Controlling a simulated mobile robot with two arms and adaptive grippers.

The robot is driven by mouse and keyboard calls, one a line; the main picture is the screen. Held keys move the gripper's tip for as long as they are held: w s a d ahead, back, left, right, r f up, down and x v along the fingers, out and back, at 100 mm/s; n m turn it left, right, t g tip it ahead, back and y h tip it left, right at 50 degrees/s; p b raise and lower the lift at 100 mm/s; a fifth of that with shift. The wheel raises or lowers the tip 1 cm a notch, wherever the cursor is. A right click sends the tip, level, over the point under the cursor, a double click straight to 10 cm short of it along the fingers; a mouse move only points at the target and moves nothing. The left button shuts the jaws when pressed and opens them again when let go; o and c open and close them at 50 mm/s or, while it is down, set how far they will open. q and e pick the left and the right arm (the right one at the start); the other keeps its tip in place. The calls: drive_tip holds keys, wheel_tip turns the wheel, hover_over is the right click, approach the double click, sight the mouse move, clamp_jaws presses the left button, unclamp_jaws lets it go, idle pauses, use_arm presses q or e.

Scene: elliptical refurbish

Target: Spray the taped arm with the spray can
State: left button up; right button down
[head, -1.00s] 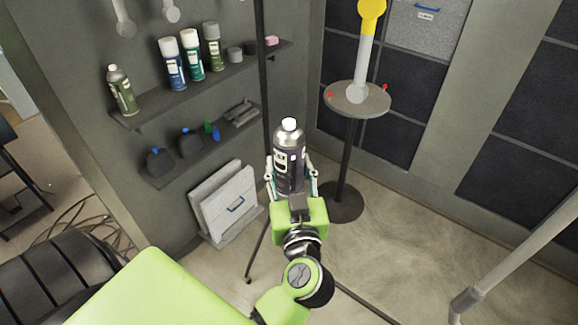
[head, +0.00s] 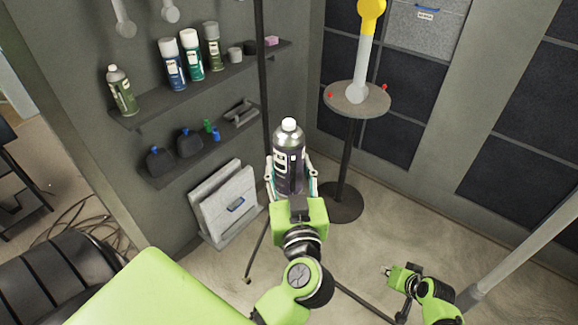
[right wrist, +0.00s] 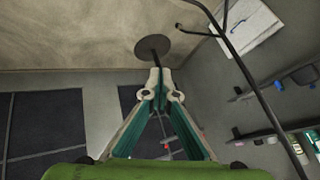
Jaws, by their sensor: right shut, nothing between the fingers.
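A dark purple spray can (head: 289,166) with a silver top and white cap stands upright between the fingers of my left gripper (head: 291,182), at the centre of the head view. The can hides part of the fingers. The arm piece (head: 363,62), pale grey below and yellow above, stands upright on a round stand table behind and to the right of the can; its top is cut off. My right gripper (head: 387,271) is low at the right, apart from the can. In the right wrist view its fingers (right wrist: 156,80) meet at the tips, with nothing between them.
A wall shelf (head: 215,83) at the left holds several spray cans; a lower shelf (head: 190,161) holds dark bottles. The round grey table (head: 348,104) has small red pieces at its rim. A thin black pole (head: 262,70) stands behind the can. A pale slanted pole (head: 530,240) is at the right.

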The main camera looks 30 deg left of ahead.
drive_tip(key=w+a+r+n+y, duration=0.1)
drive_tip(key=w+a+r+n, duration=0.15)
drive_tip(key=a+r, duration=0.65)
drive_tip(key=w+a+r+n+y, duration=0.1)
drive_tip(key=w+a+r+y, duration=0.2)
drive_tip(key=r, duration=1.2)
drive_tip(key=w+a+r+n, duration=0.2)
drive_tip(key=w+a+r, duration=0.3)
drive_tip(key=r, duration=0.7)
wheel_tip(320, 180, up, 27)
drive_tip(key=n+g, duration=0.5)
drive_tip(key=n, duration=0.4)
hover_over(292, 123)
drive_tip(key=shift+h, duration=0.3)
drive_tip(key=shift+f, duration=3.35)
drive_tip(key=shift+f, duration=0.25)
